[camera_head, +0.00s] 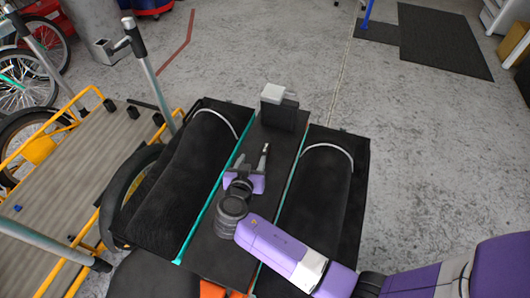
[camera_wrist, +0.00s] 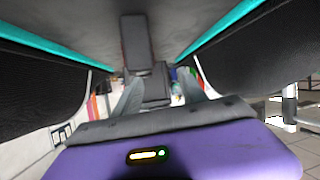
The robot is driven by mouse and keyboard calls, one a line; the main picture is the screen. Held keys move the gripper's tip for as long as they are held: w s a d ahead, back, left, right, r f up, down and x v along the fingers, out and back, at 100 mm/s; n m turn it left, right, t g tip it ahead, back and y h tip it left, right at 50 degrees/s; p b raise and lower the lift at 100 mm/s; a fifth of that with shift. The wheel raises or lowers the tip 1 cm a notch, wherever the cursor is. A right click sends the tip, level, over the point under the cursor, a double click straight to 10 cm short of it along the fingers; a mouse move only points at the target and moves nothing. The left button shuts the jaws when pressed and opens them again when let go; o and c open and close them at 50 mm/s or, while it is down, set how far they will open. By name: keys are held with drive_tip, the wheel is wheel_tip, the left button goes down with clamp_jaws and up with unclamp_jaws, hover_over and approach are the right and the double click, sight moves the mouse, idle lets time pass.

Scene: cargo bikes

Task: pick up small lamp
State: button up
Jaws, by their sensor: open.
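The small lamp (camera_head: 280,115) appears to be the dark block with a pale grey top at the far end of the narrow dark panel (camera_head: 215,248). In the wrist view a dark grey shape, likely the lamp (camera_wrist: 138,42), shows ahead, partly seen between the fingers. My gripper (camera_head: 257,159) is above the middle of the panel, on the near side of the lamp, its fingers pointing towards it. It is open and empty, with a gap to the lamp. It also shows in the wrist view (camera_wrist: 158,78). The lamp's underside is hidden.
Black padded rolls (camera_head: 190,170) and (camera_head: 318,190) flank the panel, with teal edges along it. A yellow-framed cargo bike (camera_head: 75,155) and upright metal posts (camera_head: 148,75) stand at left. Concrete floor at right is free, up to a dark mat (camera_head: 440,40).

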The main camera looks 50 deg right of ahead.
sight(264, 151)
drive_tip(key=shift+s+d+m+g+h, duration=0.4)
drive_tip(key=shift+s+d+m+g, duration=0.25)
drive_tip(key=shift+s+m, duration=0.3)
drive_tip(key=shift+d, duration=0.25)
drive_tip(key=x, duration=0.7)
drive_tip(key=shift+w+d+r, duration=0.2)
drive_tip(key=shift+d, duration=0.05)
clamp_jaws()
